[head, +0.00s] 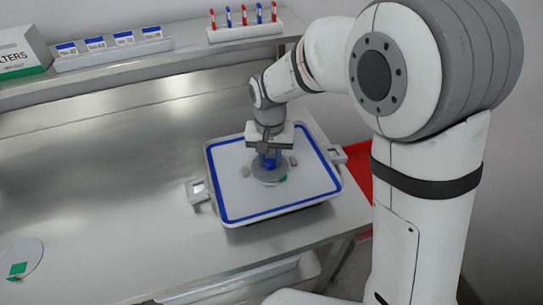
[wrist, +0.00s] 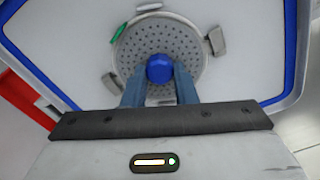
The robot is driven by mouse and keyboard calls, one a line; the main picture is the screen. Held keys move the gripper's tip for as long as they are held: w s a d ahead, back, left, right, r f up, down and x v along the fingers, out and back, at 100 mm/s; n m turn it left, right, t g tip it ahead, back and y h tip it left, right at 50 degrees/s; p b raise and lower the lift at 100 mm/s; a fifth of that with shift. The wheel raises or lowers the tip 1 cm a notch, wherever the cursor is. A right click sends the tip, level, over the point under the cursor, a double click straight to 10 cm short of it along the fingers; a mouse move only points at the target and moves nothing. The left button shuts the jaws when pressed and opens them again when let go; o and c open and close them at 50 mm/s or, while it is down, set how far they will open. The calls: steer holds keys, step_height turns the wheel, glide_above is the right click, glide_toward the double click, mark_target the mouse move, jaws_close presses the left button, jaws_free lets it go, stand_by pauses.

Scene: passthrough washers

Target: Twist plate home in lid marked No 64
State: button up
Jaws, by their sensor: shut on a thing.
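A round grey perforated plate (wrist: 185,40) with a blue knob (wrist: 159,68) at its middle lies on the white lid (head: 232,175), which has a blue seal line around its edge. My gripper (head: 268,158) reaches down from above, and its two blue-grey fingers (wrist: 158,84) are shut on the knob. Grey tabs (wrist: 217,40) stand around the plate's rim, and a green mark (wrist: 118,30) shows at its edge. The plate also shows in the head view (head: 268,176), partly hidden by my gripper. No number is readable on the lid.
The lid rests on a steel bench (head: 110,170) near its right end, with a latch handle (head: 198,192) at its left. A white disc with a green patch (head: 22,262) lies front left. A shelf behind holds a tube rack (head: 245,32), labelled cards (head: 112,50) and a filters box (head: 20,52). Something red (head: 358,180) stands at right.

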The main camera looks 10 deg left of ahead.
steer(key=o, duration=1.1)
steer(key=shift+o, duration=0.2)
steer(key=o, duration=0.4)
steer(key=shift+s, duration=0.1)
steer(key=shift+r+p, duration=2.45)
steer(key=shift+r, duration=1.1)
